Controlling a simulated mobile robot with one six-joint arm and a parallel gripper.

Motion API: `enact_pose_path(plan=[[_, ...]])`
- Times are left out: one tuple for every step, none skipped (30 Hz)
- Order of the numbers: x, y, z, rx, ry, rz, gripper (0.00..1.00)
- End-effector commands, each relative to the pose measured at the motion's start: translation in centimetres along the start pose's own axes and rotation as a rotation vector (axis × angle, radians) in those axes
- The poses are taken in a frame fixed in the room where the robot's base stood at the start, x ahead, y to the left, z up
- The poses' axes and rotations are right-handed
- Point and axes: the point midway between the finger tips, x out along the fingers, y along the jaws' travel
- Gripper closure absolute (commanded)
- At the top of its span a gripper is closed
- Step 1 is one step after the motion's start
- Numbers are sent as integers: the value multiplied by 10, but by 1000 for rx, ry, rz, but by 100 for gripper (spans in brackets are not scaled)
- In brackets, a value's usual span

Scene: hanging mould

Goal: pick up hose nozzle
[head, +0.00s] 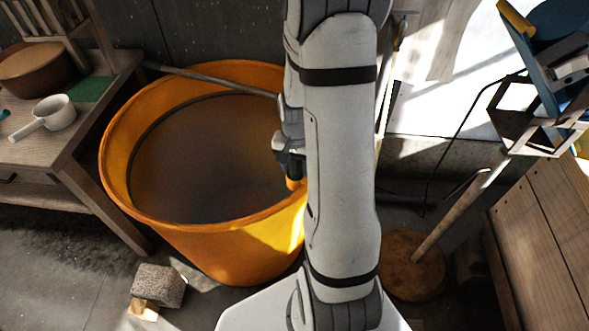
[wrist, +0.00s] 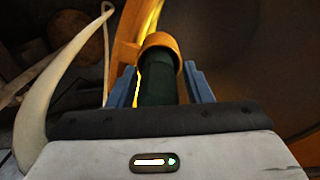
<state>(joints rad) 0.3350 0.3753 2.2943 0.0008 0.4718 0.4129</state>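The hose nozzle is a dark green cylinder with an orange collar at its far end. In the wrist view the nozzle (wrist: 158,88) lies between the two blue fingers of my gripper (wrist: 160,80), and the collar fills the width between the fingertips. A thin bright strip shows beside the green body on the left. My gripper appears shut on it. In the head view my gripper (head: 287,160) is partly hidden behind my arm, and the nozzle (head: 294,182) shows just below it, over the right side of the orange tub (head: 180,229).
A pole (head: 210,79) leans across the tub's back rim. A wooden table (head: 75,137) with a white pot (head: 54,113) stands at the left. A stone block (head: 159,284) lies on the floor in front. A round wooden base (head: 400,270) and wooden crate (head: 545,240) stand at the right.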

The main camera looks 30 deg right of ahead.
Motion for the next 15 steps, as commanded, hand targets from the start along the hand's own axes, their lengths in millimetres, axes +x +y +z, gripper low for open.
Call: enact_pose_path(plan=[[0, 0, 0, 0, 0, 0, 59], [0, 0, 0, 0, 0, 0, 61], [0, 0, 0, 0, 0, 0, 65], [0, 0, 0, 0, 0, 0, 67], [0, 0, 0, 0, 0, 0, 70], [0, 0, 0, 1, 0, 0, 73], [0, 0, 0, 1, 0, 0, 75], [0, 0, 0, 1, 0, 0, 78], [0, 0, 0, 1, 0, 0, 81], [0, 0, 0, 1, 0, 0, 84], [0, 0, 0, 1, 0, 0, 86], [0, 0, 0, 1, 0, 0, 89], [0, 0, 0, 1, 0, 0, 92], [0, 0, 0, 1, 0, 0, 94], [0, 0, 0, 1, 0, 0, 97]])
